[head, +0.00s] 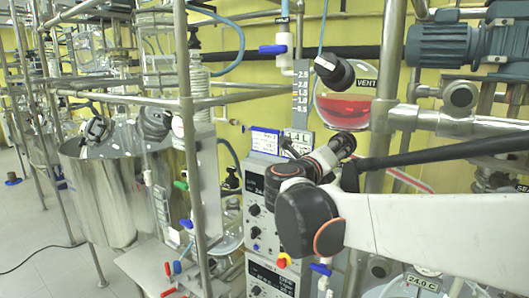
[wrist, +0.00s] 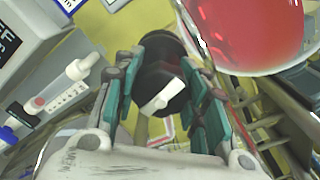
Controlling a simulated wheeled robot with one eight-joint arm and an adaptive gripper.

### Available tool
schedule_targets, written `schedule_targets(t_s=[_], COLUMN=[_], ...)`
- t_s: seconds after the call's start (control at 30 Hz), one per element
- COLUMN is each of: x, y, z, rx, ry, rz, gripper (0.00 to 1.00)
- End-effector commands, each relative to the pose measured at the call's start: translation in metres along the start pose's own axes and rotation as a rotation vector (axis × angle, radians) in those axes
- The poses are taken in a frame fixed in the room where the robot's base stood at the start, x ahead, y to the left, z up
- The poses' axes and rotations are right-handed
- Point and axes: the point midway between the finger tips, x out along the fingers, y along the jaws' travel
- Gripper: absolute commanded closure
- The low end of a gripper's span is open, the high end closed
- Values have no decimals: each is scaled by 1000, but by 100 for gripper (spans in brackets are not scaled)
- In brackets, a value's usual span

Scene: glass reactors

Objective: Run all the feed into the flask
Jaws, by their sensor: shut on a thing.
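A round glass vessel (head: 345,108) holds red liquid at the upper middle right of the head view. Its red body (wrist: 262,30) also shows at the top right of the wrist view. In the wrist view my gripper (wrist: 164,98) is shut on a black knob (wrist: 160,72), with one teal-padded finger on each side. A white bar on the knob lies at a slant. The head view does not show the fingers clearly. Part of a clear glass vessel (head: 385,272) shows low at the right, behind a tag reading 24.0 C; its contents are unclear.
A black knob by a VENT label (head: 334,70) sits above the red liquid. A scale strip (head: 301,92) and a display reading about 1.4 L (head: 298,138) stand left of it. Steel posts (head: 186,120), a control box (head: 262,205) and a grey motor (head: 440,45) crowd the space.

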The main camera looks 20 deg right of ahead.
Motion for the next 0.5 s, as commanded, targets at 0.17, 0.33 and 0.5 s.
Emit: schedule_targets(t_s=[0.17,0.33,0.5], x=[-10,-10,-10], y=[-2,-3,-3], z=[-4,-4,-4], rx=[-165,-317,-447], ry=[-11,-12,-12], rz=[10,10,9], gripper=[86,86,87])
